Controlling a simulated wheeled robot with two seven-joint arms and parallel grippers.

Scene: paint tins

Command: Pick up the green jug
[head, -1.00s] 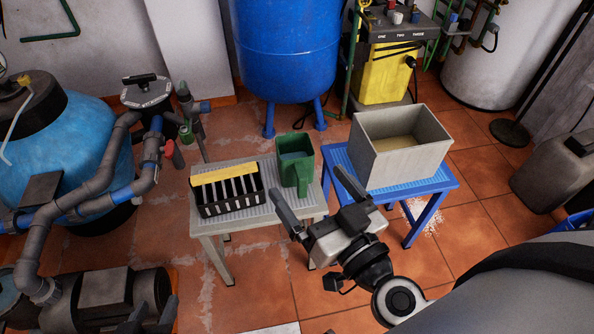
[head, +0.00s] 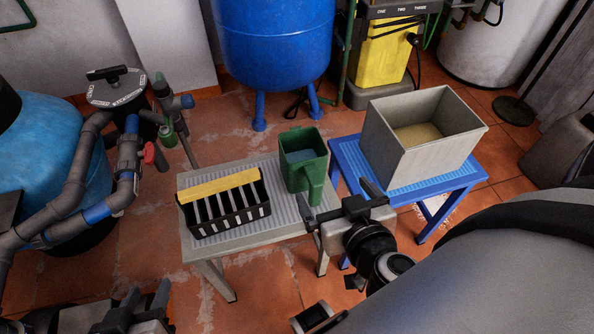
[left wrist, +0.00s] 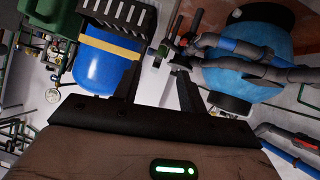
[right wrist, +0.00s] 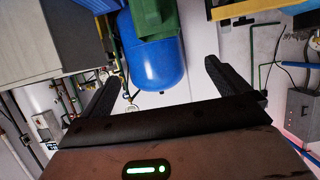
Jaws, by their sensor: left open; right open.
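The green jug (head: 296,176) stands upright on the grey stool (head: 262,226), its handle facing me. It shows at the top of the right wrist view (right wrist: 158,18) and seems to be the green shape at the top left of the left wrist view (left wrist: 54,22). My right gripper (head: 338,204) is open and empty, just in front and to the right of the jug; its left fingertip appears close below the handle. I cannot tell whether they touch. My left gripper (head: 147,296) is open and empty at the bottom left, away from the jug.
A black rack with a yellow handle (head: 222,210) stands left of the jug on the same stool. A blue stool (head: 350,178) holding a grey open box (head: 424,142) is close on the right. Blue filter tank (head: 50,150) and pipes are at left.

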